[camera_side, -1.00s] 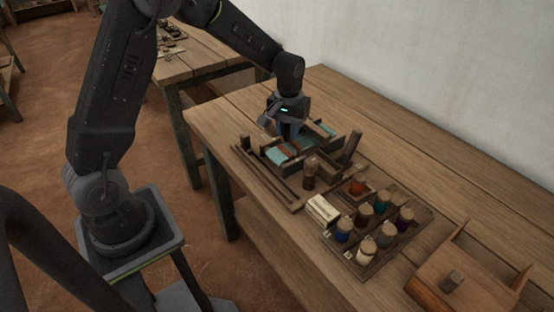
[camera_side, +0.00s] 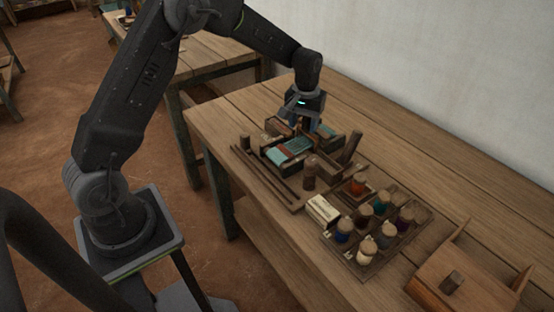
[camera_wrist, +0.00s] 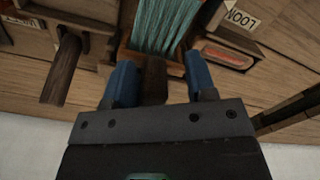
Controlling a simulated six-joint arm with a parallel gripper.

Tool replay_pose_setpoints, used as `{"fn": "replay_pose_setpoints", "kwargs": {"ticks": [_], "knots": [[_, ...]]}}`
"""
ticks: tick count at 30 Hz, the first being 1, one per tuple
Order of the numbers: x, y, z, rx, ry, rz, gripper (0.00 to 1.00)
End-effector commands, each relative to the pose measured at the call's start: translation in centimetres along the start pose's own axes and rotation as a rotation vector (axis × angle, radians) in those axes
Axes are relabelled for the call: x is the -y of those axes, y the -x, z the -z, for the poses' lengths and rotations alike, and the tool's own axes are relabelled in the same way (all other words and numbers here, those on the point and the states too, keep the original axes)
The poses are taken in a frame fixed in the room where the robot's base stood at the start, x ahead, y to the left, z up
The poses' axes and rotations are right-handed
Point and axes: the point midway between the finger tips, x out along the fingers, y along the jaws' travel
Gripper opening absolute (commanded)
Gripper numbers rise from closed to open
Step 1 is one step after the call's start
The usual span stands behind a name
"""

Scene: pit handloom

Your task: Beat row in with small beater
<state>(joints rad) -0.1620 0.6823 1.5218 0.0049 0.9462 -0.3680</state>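My gripper (camera_side: 314,122) is low at the loom's back end. In the wrist view my gripper's two blue fingers (camera_wrist: 160,68) stand apart, with a dark brown wooden piece (camera_wrist: 154,80) between them. A gap shows between this piece and the right finger; the left finger is close to it. I cannot tell whether this piece is the small beater.
A tilted wooden post (camera_side: 351,147) and an upright brown peg (camera_side: 310,173) stand close to the loom. A tray (camera_side: 364,271) of several coloured spools is to the right, with a cream block (camera_side: 323,209) beside it. A wooden box (camera_side: 462,280) is farther right. The bench behind is clear.

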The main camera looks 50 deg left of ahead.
Motion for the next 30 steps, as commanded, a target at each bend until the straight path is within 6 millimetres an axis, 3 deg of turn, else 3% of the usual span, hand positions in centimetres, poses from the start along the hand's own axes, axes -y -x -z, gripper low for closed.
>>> {"fn": "replay_pose_setpoints", "kwargs": {"ticks": [10, 30], "knots": [[-0.3, 0.9, 0.1, -0.007, -0.003, -0.006, 0.53], [-0.3, 6.5, 0.0, -0.008, -0.004, -0.007, 0.53]]}}
